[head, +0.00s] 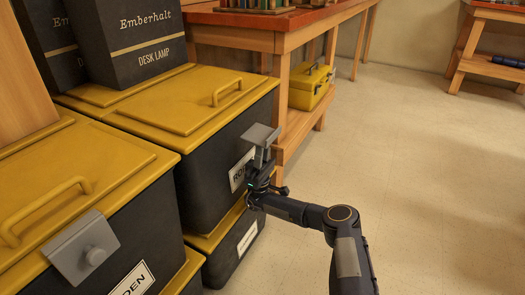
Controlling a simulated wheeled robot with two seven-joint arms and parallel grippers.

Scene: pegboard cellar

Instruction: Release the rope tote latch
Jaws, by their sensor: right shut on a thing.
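The rope tote (210,180) is a black bin with a yellow lid, its white label partly hidden and showing "RO". Its grey latch (261,134) sits at the front edge of the lid, over the label's upper right. My right gripper (262,163) is at the lower part of the latch, shut on it. The fingers are small and partly hidden, so the exact grip is unclear. The lid looks closed. My left gripper is not in view.
A similar tote (140,235) with a grey latch (82,247) and a label ending in "DEN" stands nearer on the left. Desk lamp boxes (130,45) stand on the rope tote's lid. A lower tote (233,250) is underneath. A workbench (285,35) stands behind; open floor (430,170) lies right.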

